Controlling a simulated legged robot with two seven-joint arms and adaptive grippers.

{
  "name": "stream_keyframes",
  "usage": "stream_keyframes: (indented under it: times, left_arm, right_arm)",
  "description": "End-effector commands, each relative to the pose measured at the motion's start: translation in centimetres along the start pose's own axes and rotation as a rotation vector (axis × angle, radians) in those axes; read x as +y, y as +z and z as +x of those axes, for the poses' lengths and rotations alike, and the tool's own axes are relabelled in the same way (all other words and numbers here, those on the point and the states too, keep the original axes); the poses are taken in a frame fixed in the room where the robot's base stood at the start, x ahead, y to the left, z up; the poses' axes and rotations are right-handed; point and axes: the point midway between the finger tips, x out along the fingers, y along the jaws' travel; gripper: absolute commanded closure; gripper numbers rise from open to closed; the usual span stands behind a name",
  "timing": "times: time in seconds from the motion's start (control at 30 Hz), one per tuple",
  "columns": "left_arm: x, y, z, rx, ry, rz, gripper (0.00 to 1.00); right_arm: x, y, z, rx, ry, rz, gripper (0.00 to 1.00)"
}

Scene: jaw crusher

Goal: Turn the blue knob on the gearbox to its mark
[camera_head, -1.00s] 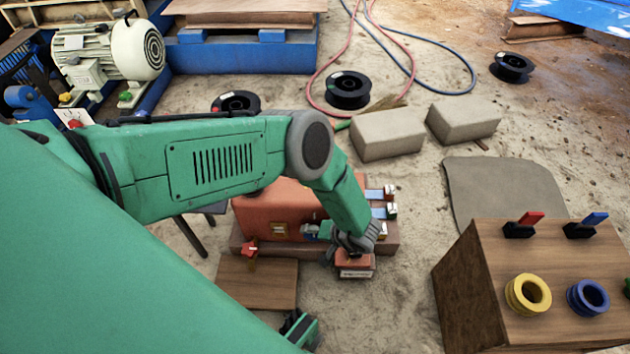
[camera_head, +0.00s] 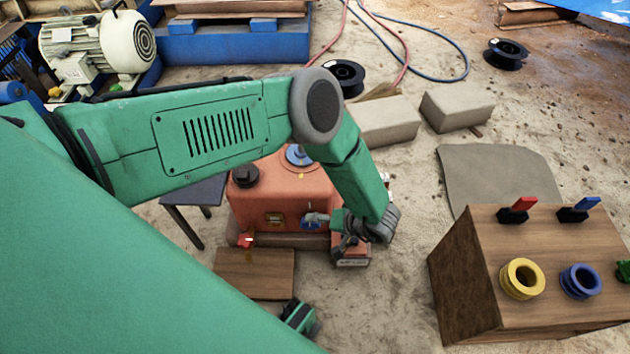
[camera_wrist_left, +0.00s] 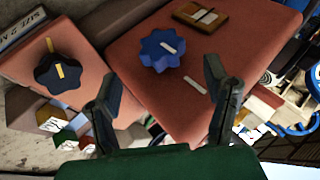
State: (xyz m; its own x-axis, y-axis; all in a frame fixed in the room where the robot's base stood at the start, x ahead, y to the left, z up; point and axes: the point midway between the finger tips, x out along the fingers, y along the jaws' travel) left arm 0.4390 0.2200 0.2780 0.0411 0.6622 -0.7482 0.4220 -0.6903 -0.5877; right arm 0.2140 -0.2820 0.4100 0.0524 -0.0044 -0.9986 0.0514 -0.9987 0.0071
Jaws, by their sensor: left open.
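The gearbox (camera_head: 275,195) is an orange-red box on the sandy ground, beyond my left forearm. In the left wrist view, the blue knob (camera_wrist_left: 160,50) is lobed and carries a white line. A separate white mark (camera_wrist_left: 195,84) lies on the red face (camera_wrist_left: 150,90) below and right of it. My left gripper (camera_wrist_left: 160,76) is open, its two fingers apart on either side below the knob, with nothing between them. In the head view, my left gripper (camera_head: 326,219) is at the gearbox's front right.
A black knob (camera_wrist_left: 60,74) with a yellow line sits on a neighbouring red block. A wooden stand (camera_head: 465,285) with a yellow ring (camera_head: 522,279), a blue ring (camera_head: 580,281) and levers is at right. Concrete blocks (camera_head: 385,120) lie behind. Open sand lies between gearbox and stand.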

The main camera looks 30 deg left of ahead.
Motion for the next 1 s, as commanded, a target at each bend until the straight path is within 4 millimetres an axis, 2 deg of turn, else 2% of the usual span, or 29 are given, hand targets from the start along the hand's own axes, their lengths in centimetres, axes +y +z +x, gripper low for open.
stream_keyframes:
  times: [0.1,0.3,1.0]
  left_arm:
    - [0.1,0.0,-2.4,0.002,0.002,0.003,0.3]
    - [0.1,0.0,-4.7,0.0,0.001,0.001,0.3]
    - [0.0,0.0,-5.1,0.009,0.004,0.003,0.3]
  right_arm:
    - [0.0,0.0,0.0,0.0,0.0,0.0,0.6]
    - [0.0,0.0,0.0,0.0,0.0,0.0,0.6]
    - [0.0,-0.1,0.1,-0.002,0.0,0.0,0.6]
